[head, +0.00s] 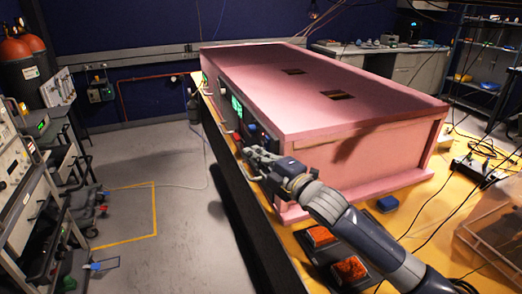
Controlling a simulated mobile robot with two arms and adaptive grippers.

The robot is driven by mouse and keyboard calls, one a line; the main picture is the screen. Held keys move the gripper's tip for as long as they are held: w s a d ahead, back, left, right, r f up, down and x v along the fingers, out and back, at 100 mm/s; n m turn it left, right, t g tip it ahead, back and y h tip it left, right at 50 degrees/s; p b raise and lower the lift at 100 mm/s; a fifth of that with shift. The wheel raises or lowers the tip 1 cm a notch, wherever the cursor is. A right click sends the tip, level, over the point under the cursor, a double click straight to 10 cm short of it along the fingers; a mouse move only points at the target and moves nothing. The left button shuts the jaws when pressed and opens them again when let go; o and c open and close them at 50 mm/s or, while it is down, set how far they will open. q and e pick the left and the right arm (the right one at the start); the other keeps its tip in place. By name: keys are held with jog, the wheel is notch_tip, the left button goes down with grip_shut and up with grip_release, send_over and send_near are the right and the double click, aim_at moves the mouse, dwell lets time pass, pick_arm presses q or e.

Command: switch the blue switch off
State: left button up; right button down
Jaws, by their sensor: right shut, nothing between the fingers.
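The pink foam enclosure (340,95) stands on a yellow-topped bench. Its narrow left face carries a panel with a lit green display (237,106) and small dark parts. My right gripper (251,165) is shut and empty, beside the near end of that panel. Its arm reaches in from the lower right. A small dark-blue part (252,129) shows on the panel just above the gripper; I cannot tell whether it is the blue switch or what position it is in. The gripper hides part of the lower panel. My left gripper is not in view.
Two orange-red lit squares (320,236) in dark housings and a small blue block (388,204) lie on the bench near my right arm. Black cables and a clear box (498,238) are at the right. The floor left of the bench is open, with equipment racks (35,190) beyond.

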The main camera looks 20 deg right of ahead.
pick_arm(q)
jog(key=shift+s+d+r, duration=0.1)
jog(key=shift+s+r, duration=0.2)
pick_arm(e)
jog(key=shift+s+d+f, duration=0.1)
jog(key=shift+d, duration=0.8)
pick_arm(q)
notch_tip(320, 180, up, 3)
jog(key=p, duration=0.3)
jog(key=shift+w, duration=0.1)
pick_arm(e)
jog(key=n, duration=0.1)
jog(key=d+n, duration=0.1)
jog(key=shift+f+n+g, duration=0.1)
jog(key=shift+n+g, duration=0.2)
jog(key=shift+g, duration=0.1)
